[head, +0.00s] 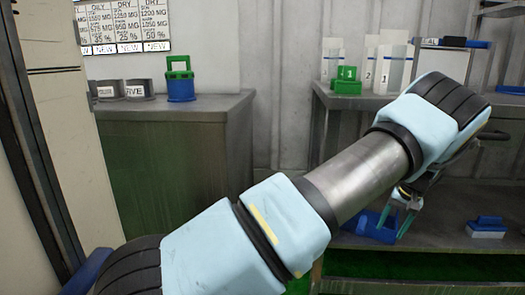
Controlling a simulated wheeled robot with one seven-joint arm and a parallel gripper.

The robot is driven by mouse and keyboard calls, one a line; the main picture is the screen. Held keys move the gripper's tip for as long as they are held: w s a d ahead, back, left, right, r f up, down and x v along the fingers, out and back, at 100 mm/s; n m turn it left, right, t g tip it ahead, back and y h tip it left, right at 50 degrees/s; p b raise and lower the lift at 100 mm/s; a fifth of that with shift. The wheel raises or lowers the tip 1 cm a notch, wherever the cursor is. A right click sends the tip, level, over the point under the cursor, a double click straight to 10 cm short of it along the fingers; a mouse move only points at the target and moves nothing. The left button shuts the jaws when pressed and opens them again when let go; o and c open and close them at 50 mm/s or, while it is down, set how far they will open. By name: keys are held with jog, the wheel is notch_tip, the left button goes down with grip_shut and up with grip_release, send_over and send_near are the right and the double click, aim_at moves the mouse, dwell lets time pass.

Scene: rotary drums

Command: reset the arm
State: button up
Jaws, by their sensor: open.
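My arm stretches from the bottom left up to the right across the head view. My gripper (401,222) hangs from its far end at the right, pointing down, with its green-tipped fingers apart. It looks empty. It is in front of the lower shelf of the right-hand workbench, and a blue object (370,227) shows just left of and behind the fingers. I cannot tell whether they touch.
A grey-green cabinet (180,110) at the left bears a blue and green container (180,80) and several dark round items. The right workbench (340,101) holds a green block (347,82) and clear numbered containers. A blue-and-white item (487,227) lies on its lower shelf.

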jog(key=w+a+r+n, duration=0.1)
jog(key=a+r, duration=0.2)
jog(key=a, duration=0.5)
jog(key=w+a+r+n+h, duration=0.1)
jog(key=w+a+r, duration=0.15)
jog(key=a, duration=0.55)
jog(key=a+r+n, duration=0.1)
jog(key=a+r, duration=0.2)
jog(key=a, duration=0.5)
jog(key=s+a+r+n+h, duration=0.1)
jog(key=s+a+r, duration=0.2)
jog(key=s+a, duration=0.65)
jog(key=s+a+r+n, duration=0.1)
jog(key=s+a+r, duration=0.2)
jog(key=s+a, duration=0.7)
notch_tip(320, 180, up, 31)
jog(key=w+a+p, duration=0.2)
jog(key=p, duration=2.9)
jog(key=shift+w+a+r+p, duration=0.2)
jog(key=shift+a+p, duration=0.15)
jog(key=shift+c, duration=0.2)
